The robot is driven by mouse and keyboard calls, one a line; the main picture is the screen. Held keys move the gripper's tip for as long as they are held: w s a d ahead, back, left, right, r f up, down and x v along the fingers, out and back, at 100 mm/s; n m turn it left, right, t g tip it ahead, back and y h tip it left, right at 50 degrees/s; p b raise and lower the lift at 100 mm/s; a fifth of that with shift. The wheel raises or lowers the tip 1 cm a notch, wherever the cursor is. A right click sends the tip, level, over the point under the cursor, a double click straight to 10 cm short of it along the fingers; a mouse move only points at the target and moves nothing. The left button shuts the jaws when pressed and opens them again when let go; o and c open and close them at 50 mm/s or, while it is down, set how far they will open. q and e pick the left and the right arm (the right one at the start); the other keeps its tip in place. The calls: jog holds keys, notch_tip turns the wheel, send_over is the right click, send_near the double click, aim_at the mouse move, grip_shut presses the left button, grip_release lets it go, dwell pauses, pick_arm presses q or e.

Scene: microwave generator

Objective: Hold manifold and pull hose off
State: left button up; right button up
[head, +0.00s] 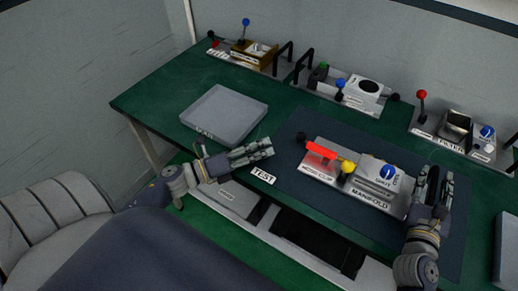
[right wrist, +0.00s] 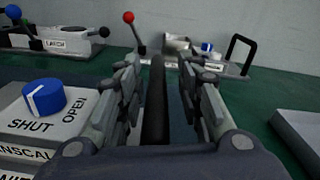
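The manifold (head: 369,186), a grey block with a blue knob (head: 387,172) marked SHUT and OPEN, sits on the dark mat. The blue knob is also at left in the right wrist view (right wrist: 43,98). A red lever (head: 320,151) and a yellow ball (head: 348,166) are left of it; I cannot make out a hose for certain. My right gripper (head: 436,184) is right of the manifold, open, its fingers on both sides of an upright black bar (right wrist: 157,105) with gaps visible. My left gripper (head: 262,150) is above the table left of the red lever; its finger gap is unclear.
A grey tray (head: 224,114) lies left of the mat (head: 300,126). Several fixtures with ball-topped levers and black handles stand along the back, including a red-topped lever (head: 421,95). A TEST label (head: 264,176) is at the front edge. Mat behind the manifold is clear.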

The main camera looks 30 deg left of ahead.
pick_arm(q)
jog(key=shift+s, duration=0.1)
pick_arm(e)
jog(key=shift+s+a+r, duration=0.1)
jog(key=shift+s, duration=0.35)
jog(key=s, duration=1.1)
jog(key=shift+s+d, duration=0.1)
jog(key=shift+d, duration=0.1)
